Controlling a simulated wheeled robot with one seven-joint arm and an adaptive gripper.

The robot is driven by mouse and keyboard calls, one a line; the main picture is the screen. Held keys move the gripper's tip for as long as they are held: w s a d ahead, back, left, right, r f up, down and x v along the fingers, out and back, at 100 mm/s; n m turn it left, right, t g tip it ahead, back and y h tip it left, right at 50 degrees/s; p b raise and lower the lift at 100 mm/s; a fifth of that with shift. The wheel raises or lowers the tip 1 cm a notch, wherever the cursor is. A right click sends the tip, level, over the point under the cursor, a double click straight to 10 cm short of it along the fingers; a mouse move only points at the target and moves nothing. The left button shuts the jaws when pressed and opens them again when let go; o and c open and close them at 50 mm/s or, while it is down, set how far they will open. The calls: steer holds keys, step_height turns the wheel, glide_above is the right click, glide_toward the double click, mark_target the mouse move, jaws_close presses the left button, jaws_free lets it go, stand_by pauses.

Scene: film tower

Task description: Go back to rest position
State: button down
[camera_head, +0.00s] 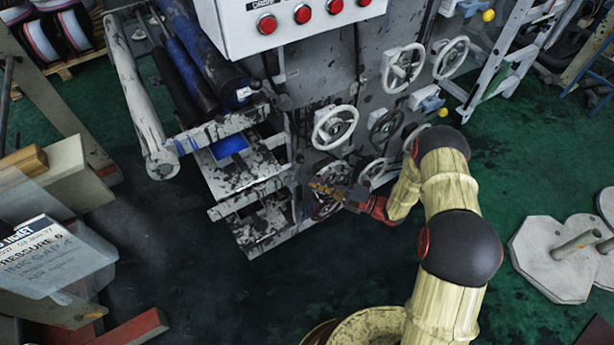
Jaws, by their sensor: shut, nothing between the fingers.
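My gripper (328,190) is at the end of my cream-coloured arm, in front of the lower part of the grey machine (300,85). It is shut, and I see nothing held in it. It overlaps a lower handwheel (327,208) in the picture; I cannot tell whether it touches the wheel. My arm is bent and reaches from the bottom of the view up and to the left toward the machine.
Several pale handwheels (335,127) stick out from the machine near my arm. A white panel with red buttons (303,13) is at the top. Rollers and a frame (141,90) stand left. Pale plates (552,260) lie right. Dark green floor (180,265) is clear at lower left of centre.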

steer(key=shift+s+d, duration=0.2)
steer(key=shift+d, duration=0.2)
stand_by(0.3)
